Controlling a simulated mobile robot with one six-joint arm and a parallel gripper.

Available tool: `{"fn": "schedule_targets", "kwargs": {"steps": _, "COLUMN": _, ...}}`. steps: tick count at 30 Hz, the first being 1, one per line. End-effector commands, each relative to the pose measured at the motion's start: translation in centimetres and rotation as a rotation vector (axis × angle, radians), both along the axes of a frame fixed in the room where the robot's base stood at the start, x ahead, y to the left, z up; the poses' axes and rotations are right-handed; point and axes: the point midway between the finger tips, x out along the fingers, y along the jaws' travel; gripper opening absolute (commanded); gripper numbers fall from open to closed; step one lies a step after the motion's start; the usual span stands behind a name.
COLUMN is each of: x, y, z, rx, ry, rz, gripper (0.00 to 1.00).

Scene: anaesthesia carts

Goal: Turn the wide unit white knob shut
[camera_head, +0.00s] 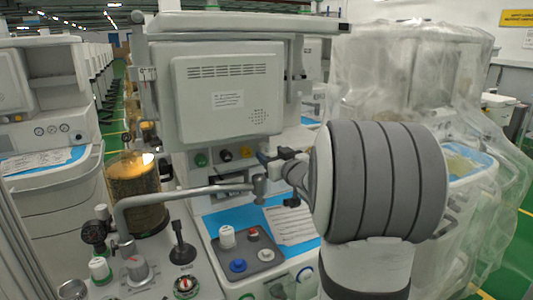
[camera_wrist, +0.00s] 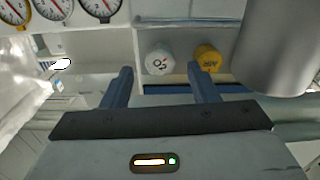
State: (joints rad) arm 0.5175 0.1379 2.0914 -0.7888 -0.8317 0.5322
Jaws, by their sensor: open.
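A round white knob (camera_wrist: 158,62) with dark lettering, seemingly O2, sits on a pale panel in the wrist view. A yellow knob (camera_wrist: 207,58) is just right of it. My gripper (camera_wrist: 159,71) is open and empty. In the picture its two fingertips lie either side of the white knob, the right one overlapping the yellow knob's lower left. The knob appears beyond the fingertips; I cannot tell how far. In the head view my gripper (camera_head: 276,180) is in front of the wide unit (camera_head: 225,95), and I cannot make out this white knob there.
Several dial gauges (camera_wrist: 55,8) line the wrist view's upper left. A grey metal arm (camera_head: 190,192) crosses left of my gripper in the head view. Below are a dark knob panel (camera_head: 250,262) and a blue worktop (camera_head: 235,218). Plastic-draped equipment (camera_head: 400,75) stands right.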

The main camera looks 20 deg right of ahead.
Motion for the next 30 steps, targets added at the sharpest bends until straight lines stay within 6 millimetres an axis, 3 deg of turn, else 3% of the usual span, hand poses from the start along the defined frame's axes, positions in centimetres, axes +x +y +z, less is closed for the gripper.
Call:
{"fn": "schedule_targets", "kwargs": {"steps": 6, "x": 2.2, "y": 0.1, "z": 0.0, "rx": -0.001, "ry": -0.001, "rz": 0.000, "gripper": 0.54}}
{"fn": "schedule_targets", "kwargs": {"steps": 15, "x": 2.4, "y": 0.1, "z": 0.0, "rx": -0.001, "ry": 0.000, "rz": 0.000, "gripper": 0.54}}
{"fn": "schedule_targets", "kwargs": {"steps": 30, "x": 2.4, "y": 0.1, "z": 0.0, "rx": -0.002, "ry": -0.001, "rz": 0.000, "gripper": 0.13}}
